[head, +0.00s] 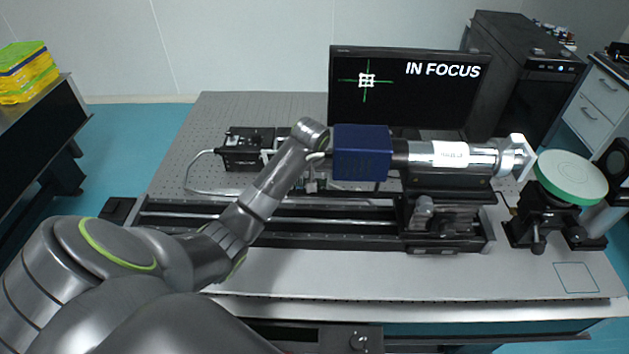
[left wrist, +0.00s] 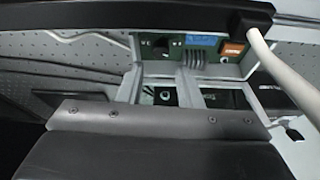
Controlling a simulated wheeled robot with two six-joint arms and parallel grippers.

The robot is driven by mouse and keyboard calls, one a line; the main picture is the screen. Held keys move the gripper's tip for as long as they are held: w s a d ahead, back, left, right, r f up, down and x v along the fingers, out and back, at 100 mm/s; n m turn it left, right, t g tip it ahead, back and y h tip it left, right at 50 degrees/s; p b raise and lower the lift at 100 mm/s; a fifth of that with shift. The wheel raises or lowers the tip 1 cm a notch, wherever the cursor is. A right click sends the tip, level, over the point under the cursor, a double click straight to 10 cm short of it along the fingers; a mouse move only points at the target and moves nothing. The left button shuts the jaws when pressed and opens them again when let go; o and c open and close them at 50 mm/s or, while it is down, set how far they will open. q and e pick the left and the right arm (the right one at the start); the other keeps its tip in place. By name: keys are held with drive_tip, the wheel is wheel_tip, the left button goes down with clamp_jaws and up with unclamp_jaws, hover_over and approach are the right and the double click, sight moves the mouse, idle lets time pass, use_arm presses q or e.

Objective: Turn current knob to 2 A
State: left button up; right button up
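My left arm reaches from the lower left to the equipment behind the rail in the head view. My left gripper (head: 314,158) is mostly hidden behind the wrist and beside a blue box, so its opening does not show. No current reading is legible.
The blue box (head: 361,153) and silver barrel (head: 452,155) stand just right of my wrist. A monitor (head: 409,89) behind reads "IN FOCUS". A white cable (left wrist: 277,70) crosses the right of the left wrist view. The perforated table (head: 225,112) is clear at the back left.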

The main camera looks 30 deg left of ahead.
use_arm(q)
drive_tip(key=x, duration=0.6)
drive_tip(key=shift+w+a+f, duration=0.15)
drive_tip(key=shift+f, duration=0.3)
use_arm(e)
drive_tip(key=shift+s+a+r, duration=0.15)
drive_tip(key=shift+s+a, duration=0.05)
drive_tip(key=shift+s, duration=0.2)
drive_tip(key=shift+a, duration=0.1)
